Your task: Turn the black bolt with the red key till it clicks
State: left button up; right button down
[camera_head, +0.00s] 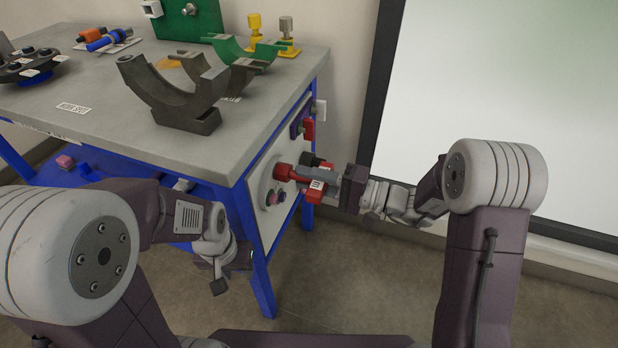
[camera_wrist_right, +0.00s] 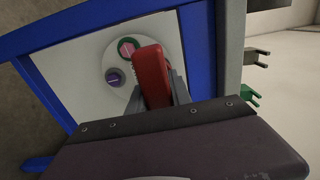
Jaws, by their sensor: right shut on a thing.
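My right gripper (camera_head: 314,176) is shut on the red key (camera_head: 284,172) at the cart's side panel. In the right wrist view the key (camera_wrist_right: 152,72) stands between the fingers and covers part of a pale round disc (camera_wrist_right: 101,62). In the head view the key's head is against the upper part of this disc; I cannot tell whether it sits on a bolt. I cannot make out the black bolt, which may be behind the key. My left gripper (camera_head: 231,272) hangs low beside the cart, away from the disc; its jaw opening is unclear.
The disc also carries a purple bolt (camera_wrist_right: 113,76) and a pink one in a green ring (camera_wrist_right: 127,48). The cart's grey top (camera_head: 95,122) holds dark half-round clamps (camera_head: 178,98) and a green one (camera_head: 240,54). A blue leg (camera_head: 262,285) stands near my left gripper.

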jog(key=shift+w+a, duration=0.1)
jog(key=shift+a, duration=0.1)
jog(key=shift+r+m, duration=0.1)
jog(key=shift+m, duration=0.2)
jog(key=shift+m+p, duration=0.85)
jog(key=shift+m, duration=0.35)
jog(key=shift+m+p, duration=0.45)
jog(key=shift+m, duration=0.05)
jog(key=shift+m+p, duration=0.6)
jog(key=shift+m, duration=0.5)
